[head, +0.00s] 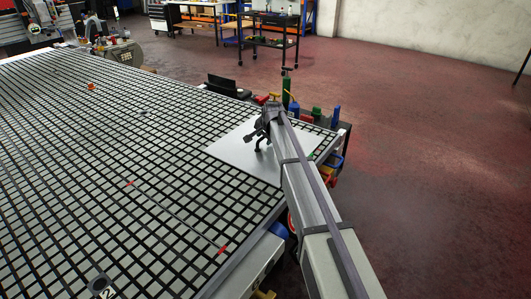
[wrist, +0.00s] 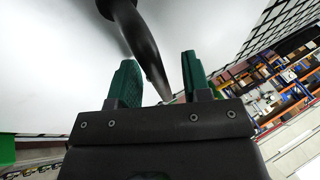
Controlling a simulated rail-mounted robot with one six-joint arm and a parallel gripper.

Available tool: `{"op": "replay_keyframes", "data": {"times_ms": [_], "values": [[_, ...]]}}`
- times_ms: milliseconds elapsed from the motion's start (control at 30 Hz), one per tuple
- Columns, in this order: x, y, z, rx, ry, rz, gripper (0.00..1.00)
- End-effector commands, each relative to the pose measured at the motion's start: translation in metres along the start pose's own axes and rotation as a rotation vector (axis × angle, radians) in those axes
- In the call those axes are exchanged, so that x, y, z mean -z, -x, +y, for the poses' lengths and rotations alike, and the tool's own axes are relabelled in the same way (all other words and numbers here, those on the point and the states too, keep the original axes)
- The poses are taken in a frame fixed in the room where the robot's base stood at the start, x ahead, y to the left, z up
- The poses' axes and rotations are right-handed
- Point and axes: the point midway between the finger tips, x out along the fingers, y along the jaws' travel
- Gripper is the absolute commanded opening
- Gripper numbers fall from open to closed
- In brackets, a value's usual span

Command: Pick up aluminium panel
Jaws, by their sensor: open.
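The aluminium panel (head: 235,153) is a flat pale sheet lying on the grid table (head: 150,215) near its right edge in the head view. In the wrist view the panel (wrist: 55,70) fills the upper left as a plain white surface. My gripper (head: 262,146) is over the panel in the head view, and my arm hides part of the sheet. In the wrist view my gripper (wrist: 159,82) shows two green fingers standing apart. A dark curved bar passes between or behind them; I cannot tell what it is. I cannot tell whether the fingers touch the panel.
Bottles and small coloured items (head: 287,95) stand along the table's far right edge, with a black open box (head: 225,87) beside them. A dark trolley (head: 270,40) stands behind. The left of the grid is mostly bare. Shelves (wrist: 285,85) show in the wrist view.

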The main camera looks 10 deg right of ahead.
Motion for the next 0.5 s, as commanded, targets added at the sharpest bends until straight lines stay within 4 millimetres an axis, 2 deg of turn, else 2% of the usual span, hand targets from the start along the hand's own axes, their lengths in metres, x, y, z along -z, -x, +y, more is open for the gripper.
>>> {"op": "replay_keyframes", "data": {"times_ms": [167,500], "values": [[0.0003,0.0015,-0.0006,0.000,0.000,0.000,0.44],[0.0003,0.0016,-0.0004,0.000,0.001,0.000,0.12]]}}
